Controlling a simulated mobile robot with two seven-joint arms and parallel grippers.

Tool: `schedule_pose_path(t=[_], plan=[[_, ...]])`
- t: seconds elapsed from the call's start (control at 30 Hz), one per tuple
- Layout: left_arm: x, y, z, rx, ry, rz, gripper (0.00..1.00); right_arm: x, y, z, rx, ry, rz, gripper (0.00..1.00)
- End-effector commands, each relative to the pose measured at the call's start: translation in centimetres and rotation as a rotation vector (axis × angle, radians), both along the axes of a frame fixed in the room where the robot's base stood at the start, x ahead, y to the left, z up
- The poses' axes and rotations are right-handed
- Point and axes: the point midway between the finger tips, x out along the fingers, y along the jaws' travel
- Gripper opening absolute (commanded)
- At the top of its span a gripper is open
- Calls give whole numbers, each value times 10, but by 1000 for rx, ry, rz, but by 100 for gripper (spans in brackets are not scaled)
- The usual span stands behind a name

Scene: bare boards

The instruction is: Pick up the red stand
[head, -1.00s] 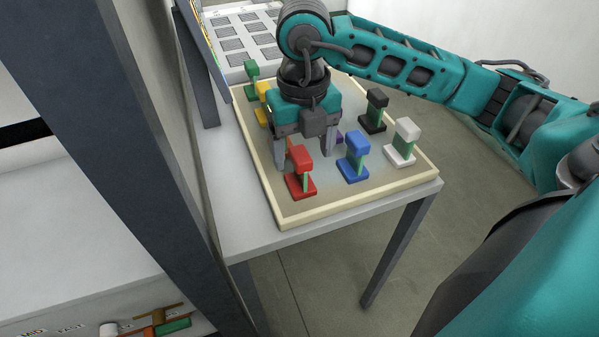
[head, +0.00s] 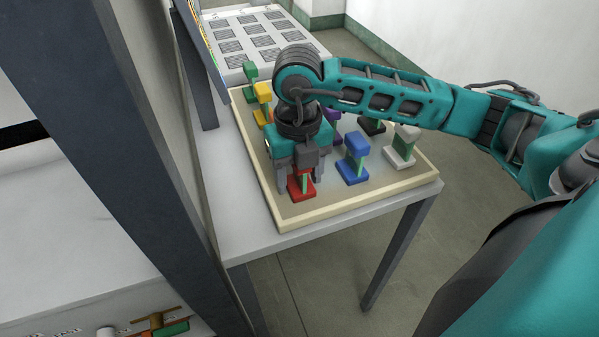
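The red stand (head: 301,194) is upright near the front left corner of the tray. Its red base and a bit of its green post show; its top is mostly hidden by my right gripper. My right gripper (head: 300,182) points down over the red stand. Its two fingers are apart, one to the left and one to the right of the stand, with gaps visible. I cannot tell whether either finger touches it. My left gripper is out of view.
A cream-rimmed tray (head: 345,211) on a grey table holds other stands: blue (head: 354,158), white (head: 402,147), black (head: 372,126), purple (head: 333,120), yellow (head: 263,95) and green (head: 250,79). A white panel with grey squares (head: 235,60) lies behind. A dark post (head: 120,120) stands left.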

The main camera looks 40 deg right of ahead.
Motion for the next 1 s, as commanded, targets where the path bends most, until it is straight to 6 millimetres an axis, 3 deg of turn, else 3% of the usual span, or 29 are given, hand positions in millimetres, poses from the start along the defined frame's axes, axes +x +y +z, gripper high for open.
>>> schedule_pose_path(t=[0.07, 0.43, 0.77, 1.0], plan=[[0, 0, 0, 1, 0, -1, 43, 0, 0, 0, 0, 0, 0, 50], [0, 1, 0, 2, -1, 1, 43, 0, 0, 0, 0, -1, 0, 14], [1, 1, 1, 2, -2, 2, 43, 1, 0, 5, 1, -2, 0, 14], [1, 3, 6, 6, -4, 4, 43, 1, 0, 35, 2, -7, 1, 14]])
